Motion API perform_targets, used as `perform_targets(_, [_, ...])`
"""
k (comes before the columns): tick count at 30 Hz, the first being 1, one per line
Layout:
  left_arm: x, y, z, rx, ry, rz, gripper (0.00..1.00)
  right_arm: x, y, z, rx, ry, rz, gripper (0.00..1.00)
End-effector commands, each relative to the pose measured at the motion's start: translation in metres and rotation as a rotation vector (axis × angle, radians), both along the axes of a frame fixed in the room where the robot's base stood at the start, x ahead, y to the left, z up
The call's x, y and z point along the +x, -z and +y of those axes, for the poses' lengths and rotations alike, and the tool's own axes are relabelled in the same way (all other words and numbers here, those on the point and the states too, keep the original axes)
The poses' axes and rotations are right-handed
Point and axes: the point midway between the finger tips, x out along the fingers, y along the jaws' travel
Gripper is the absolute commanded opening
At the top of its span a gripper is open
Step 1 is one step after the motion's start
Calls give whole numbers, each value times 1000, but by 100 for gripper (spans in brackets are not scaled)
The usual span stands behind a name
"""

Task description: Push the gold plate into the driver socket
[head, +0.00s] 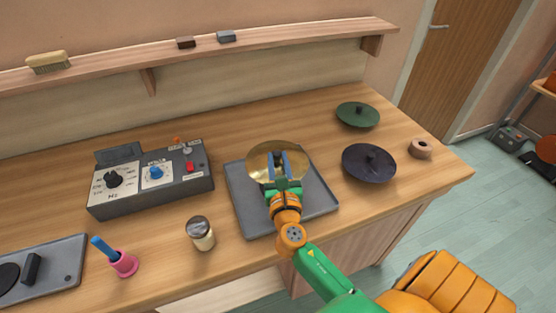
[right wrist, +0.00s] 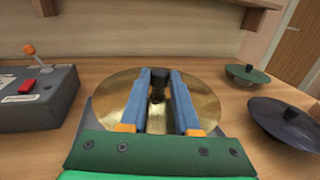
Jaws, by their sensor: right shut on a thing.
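The round gold plate (head: 262,174) is over the grey square tray (head: 246,219) in the middle of the bench. My right gripper (head: 278,160) reaches across the plate, its blue fingers on either side of the dark knob at the plate's centre. In the right wrist view the gold plate (right wrist: 117,103) fills the middle, and the black-topped knob (right wrist: 159,82) stands between the fingers, held by them. The socket is hidden under the plate. I cannot tell whether the plate is seated or held just above. My left gripper does not show.
A control box (head: 150,185) with dials stands left of the tray. A green plate (head: 357,115) and a dark purple plate (head: 369,164) lie to the right, near a tape roll (head: 421,148).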

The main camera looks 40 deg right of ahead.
Motion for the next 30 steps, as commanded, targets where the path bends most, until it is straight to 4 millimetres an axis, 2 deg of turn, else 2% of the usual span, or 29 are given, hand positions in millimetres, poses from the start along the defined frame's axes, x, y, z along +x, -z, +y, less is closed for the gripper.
perform_targets(19, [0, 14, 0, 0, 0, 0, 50, 0, 17, 0, -1, 0, 0, 0])
perform_targets(20, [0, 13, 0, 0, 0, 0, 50, 0, 16, 0, -1, 0, 0, 38])
perform_targets(23, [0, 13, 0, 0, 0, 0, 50, 0, 15, 0, -1, 0, 0, 65])
perform_targets(30, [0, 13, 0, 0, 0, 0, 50, 0, 16, 0, 0, 0, 1, 65])
